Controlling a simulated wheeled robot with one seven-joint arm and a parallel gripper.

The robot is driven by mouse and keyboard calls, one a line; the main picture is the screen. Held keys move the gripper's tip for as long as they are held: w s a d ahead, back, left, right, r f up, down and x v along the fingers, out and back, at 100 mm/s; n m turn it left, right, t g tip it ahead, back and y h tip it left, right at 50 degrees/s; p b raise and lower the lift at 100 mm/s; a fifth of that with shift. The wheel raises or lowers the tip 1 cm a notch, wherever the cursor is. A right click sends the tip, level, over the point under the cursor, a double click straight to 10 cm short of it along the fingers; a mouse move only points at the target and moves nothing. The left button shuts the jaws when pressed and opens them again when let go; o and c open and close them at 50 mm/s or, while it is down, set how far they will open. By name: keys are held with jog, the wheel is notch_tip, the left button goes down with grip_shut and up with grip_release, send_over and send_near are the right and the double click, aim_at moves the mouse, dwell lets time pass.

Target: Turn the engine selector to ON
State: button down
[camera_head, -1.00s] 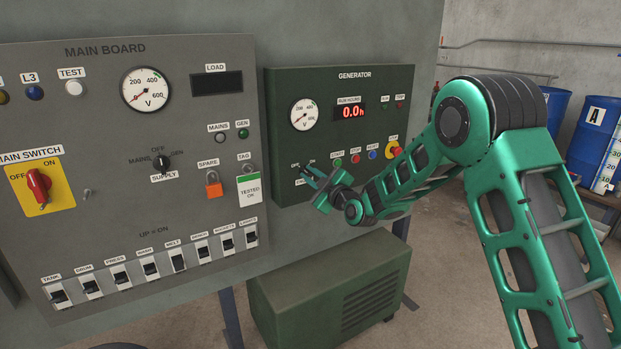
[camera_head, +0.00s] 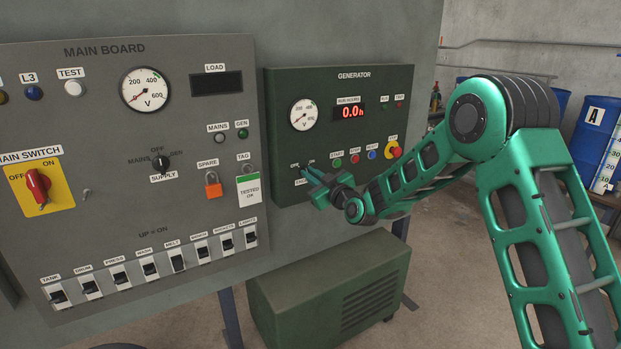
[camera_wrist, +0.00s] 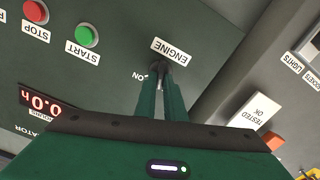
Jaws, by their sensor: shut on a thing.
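The engine selector (camera_wrist: 158,68) is a small dark knob on the green generator panel (camera_head: 335,95), between the ENGINE label and the ON mark in the wrist view. My gripper (camera_wrist: 160,92) is shut on it; the fingertips cover most of the knob, so its pointer cannot be read. In the head view my gripper (camera_head: 309,174) reaches the lower left of the panel from the right. The OFF label (camera_head: 294,165) shows just above the fingers and the ENGINE label is partly hidden. The run hours display (camera_head: 350,111) reads 0.0h.
Green START (camera_head: 338,154), red STOP and blue buttons and a red emergency knob (camera_head: 394,151) sit right of the selector. The grey main board (camera_head: 130,120) is on the left, with an orange padlock (camera_head: 213,189) and hanging tag (camera_head: 249,190) close by.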

jog(key=m, duration=0.8)
jog(key=d+m, duration=0.1)
jog(key=m, duration=0.3)
jog(key=shift+w+d+m, duration=0.1)
jog(key=shift+w+m, duration=0.2)
jog(key=shift+w, duration=0.1)
dwell(0.3)
jog(key=c, duration=1.8)
grip_release()
jog(key=shift+c, duration=0.2)
jog(key=shift+s+f, duration=0.1)
jog(key=shift+s, duration=0.05)
jog(key=v, duration=1)
jog(key=shift+s+d, duration=0.2)
